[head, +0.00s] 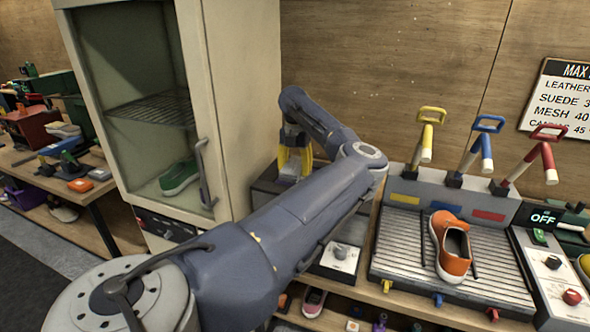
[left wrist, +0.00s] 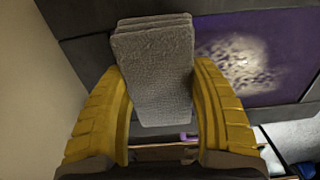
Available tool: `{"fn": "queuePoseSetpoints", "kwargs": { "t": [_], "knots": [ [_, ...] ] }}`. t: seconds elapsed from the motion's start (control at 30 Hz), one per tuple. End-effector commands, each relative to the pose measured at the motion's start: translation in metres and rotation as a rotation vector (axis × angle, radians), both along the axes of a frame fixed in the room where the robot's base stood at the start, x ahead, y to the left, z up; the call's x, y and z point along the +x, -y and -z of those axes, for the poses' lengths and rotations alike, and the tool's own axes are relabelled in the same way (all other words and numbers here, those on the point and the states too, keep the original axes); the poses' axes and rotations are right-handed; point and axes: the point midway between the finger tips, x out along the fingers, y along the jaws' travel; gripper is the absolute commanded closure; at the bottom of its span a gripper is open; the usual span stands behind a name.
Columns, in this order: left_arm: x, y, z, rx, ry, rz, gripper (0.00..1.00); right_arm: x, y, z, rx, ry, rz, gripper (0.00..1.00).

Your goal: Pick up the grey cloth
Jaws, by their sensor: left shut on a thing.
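The grey cloth (left wrist: 153,75) shows in the left wrist view as a folded, layered block with a rough weave. It sits between the two yellow fingers of my left gripper (left wrist: 156,95), which are shut on its sides. In the head view my left gripper (head: 295,158) is by the right side of the cream cabinet, partly hidden behind my own arm. I cannot make out the cloth in the head view. My right gripper is in neither view.
The cream cabinet (head: 245,90) stands left of the gripper, with a green shoe (head: 180,177) inside. To the right, an orange shoe (head: 452,252) rests on a ribbed rack (head: 400,240) below several coloured levers. A purple panel (left wrist: 285,70) with a pale patch lies beyond the cloth.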

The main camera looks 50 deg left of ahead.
Motion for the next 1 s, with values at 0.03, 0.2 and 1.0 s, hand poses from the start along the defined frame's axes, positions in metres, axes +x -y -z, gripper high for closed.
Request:
{"fn": "queuePoseSetpoints", "kwargs": {
  "t": [0.03, 0.2, 1.0],
  "knots": [
    [0.0, 0.0, 0.0, 0.0, 0.0, 0.0, 0.7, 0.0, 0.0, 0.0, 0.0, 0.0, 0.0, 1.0],
    [0.0, 0.0, -0.004, 0.0, 0.001, 0.0, 0.7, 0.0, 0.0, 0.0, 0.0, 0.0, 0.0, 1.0],
    [0.0, 0.0, -0.149, 0.0, 0.004, 0.001, 0.7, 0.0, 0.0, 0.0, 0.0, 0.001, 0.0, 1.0]
  ]
}}
